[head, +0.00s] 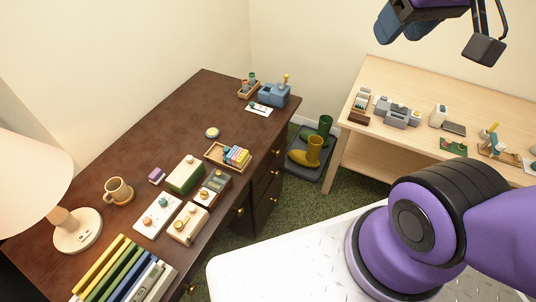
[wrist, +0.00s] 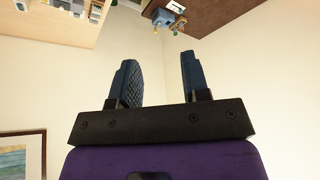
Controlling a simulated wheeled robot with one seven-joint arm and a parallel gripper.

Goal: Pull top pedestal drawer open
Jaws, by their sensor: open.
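The dark wooden desk (head: 120,150) has a pedestal at its far right end, with a stack of drawers and small brass knobs. The top pedestal drawer (head: 268,160) lies just under the desktop edge and appears shut, its front seen at a steep angle. My gripper (head: 408,22) is at the top right of the head view, high up and well apart from the drawer. In the wrist view my gripper (wrist: 156,62) has two dark blue fingers spread apart with nothing between them. The drawer is not discernible in the wrist view.
A light wooden table (head: 420,90) with small items stands to the right. A boot tray (head: 300,168) with yellow and green boots lies on the green carpet between table and desk. A lamp (head: 72,228) and several small things cover the desktop.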

